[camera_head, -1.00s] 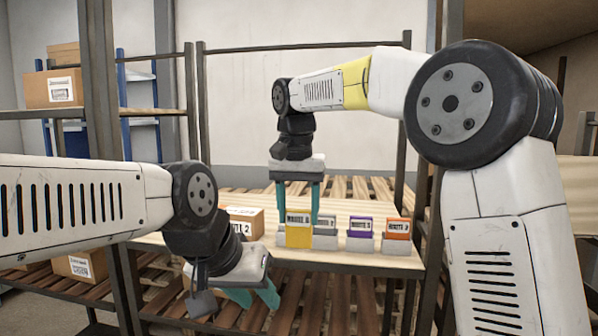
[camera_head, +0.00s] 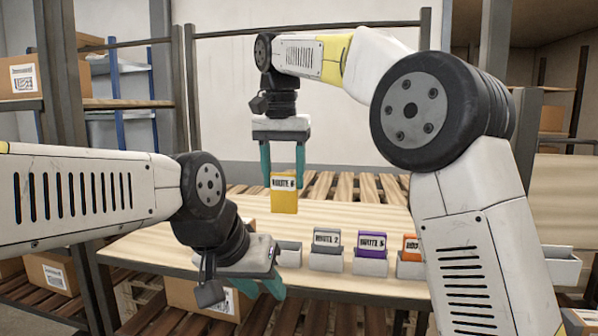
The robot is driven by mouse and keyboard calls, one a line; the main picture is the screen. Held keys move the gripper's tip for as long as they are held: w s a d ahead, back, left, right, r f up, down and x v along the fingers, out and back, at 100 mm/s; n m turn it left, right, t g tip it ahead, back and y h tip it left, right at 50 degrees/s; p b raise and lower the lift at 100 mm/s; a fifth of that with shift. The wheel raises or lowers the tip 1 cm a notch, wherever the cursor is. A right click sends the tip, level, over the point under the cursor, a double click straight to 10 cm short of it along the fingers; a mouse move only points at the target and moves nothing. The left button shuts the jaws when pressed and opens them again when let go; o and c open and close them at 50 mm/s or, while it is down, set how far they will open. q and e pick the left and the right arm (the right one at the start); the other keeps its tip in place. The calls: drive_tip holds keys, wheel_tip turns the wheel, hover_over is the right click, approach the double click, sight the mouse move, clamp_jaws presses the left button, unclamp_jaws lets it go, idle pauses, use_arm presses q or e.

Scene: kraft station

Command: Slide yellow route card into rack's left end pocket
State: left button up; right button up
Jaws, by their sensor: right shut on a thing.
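The yellow route card (camera_head: 284,200) is held upright between the teal fingers of my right gripper (camera_head: 283,174), in the air above the table. My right gripper points straight down and is shut on the card's upper sides. Below the card in the picture, a grey pocket (camera_head: 290,255) at the left end of the row looks empty. To its right are pockets with a grey card (camera_head: 327,240), a purple card (camera_head: 371,243) and an orange card (camera_head: 410,246), the last partly hidden by my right arm. My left gripper (camera_head: 260,287) is low at the table's front edge, fingers apart, empty.
The wooden table (camera_head: 180,245) has bare room left of the row. A pale, open holder (camera_head: 562,266) stands at the right. Cardboard boxes (camera_head: 52,272) sit on the left shelves. A slatted wooden surface (camera_head: 345,187) lies behind the table.

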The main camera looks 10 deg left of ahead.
sight(285, 213)
drive_tip(key=shift+w, duration=0.15)
drive_tip(key=shift+f, duration=2.85)
drive_tip(key=shift+f, duration=0.1)
drive_tip(key=shift+f, duration=2.35)
drive_tip(key=o, duration=1.4)
